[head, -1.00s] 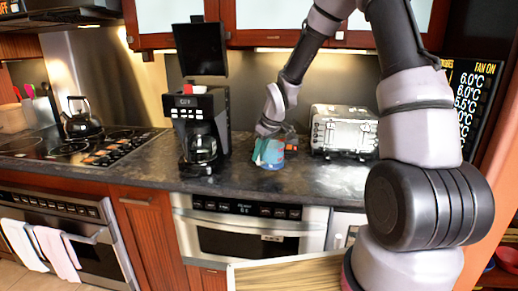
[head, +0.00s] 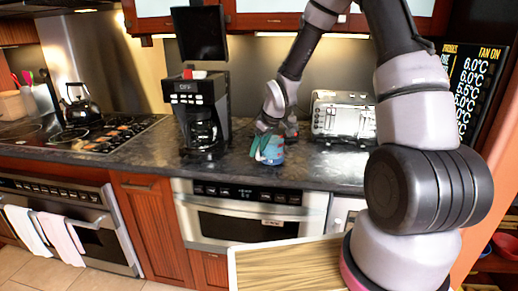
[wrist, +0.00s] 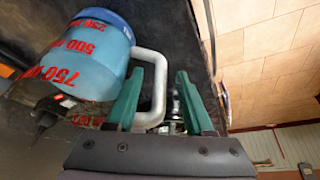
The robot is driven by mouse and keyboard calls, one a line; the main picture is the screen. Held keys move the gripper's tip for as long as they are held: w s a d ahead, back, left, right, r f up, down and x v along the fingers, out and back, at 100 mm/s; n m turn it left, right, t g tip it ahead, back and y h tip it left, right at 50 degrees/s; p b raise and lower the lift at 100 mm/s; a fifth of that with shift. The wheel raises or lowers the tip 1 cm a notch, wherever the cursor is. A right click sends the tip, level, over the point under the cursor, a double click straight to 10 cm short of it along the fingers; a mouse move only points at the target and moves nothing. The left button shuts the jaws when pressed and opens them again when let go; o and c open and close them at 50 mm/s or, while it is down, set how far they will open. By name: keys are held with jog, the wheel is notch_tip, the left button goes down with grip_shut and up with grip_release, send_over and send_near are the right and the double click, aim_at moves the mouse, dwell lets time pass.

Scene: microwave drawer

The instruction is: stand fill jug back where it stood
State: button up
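The fill jug (head: 273,150) is blue with red markings and stands on the dark counter (head: 235,172), between the coffee maker and the toaster. The wrist view shows the jug (wrist: 90,60) close up at the left, with its white handle (wrist: 158,85) towards my gripper (wrist: 163,85). The green fingers are apart. The left finger lies at the handle's loop and the handle's upright bar is between the fingers, with a gap to the right finger. In the head view my gripper (head: 262,142) is at the jug's left side and partly covers it.
A black coffee maker (head: 201,112) stands left of the jug, and a silver toaster (head: 343,117) stands to its right. A microwave drawer (head: 250,215) is below the counter and looks shut. The stove (head: 85,135) with a kettle (head: 80,105) is farther left. Bare counter lies in front of the jug.

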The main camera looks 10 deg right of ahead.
dwell(0.3)
jog(key=s+d+r+m+t+h, duration=0.1)
jog(key=s+d+r+m, duration=0.35)
jog(key=r, duration=0.75)
jog(key=s+d+r+m+t+h, duration=0.15)
jog(key=s+d+r, duration=0.35)
jog(key=s+r, duration=0.6)
jog(key=s+d+r+m+t+y, duration=0.1)
jog(key=s+d+r+m, duration=0.1)
jog(key=s+r+m, duration=0.4)
jog(key=s+r, duration=0.2)
jog(key=s, duration=0.3)
jog(key=shift+s+d+r, duration=0.2)
jog(key=shift+s+d, duration=0.1)
jog(key=shift+s, duration=0.1)
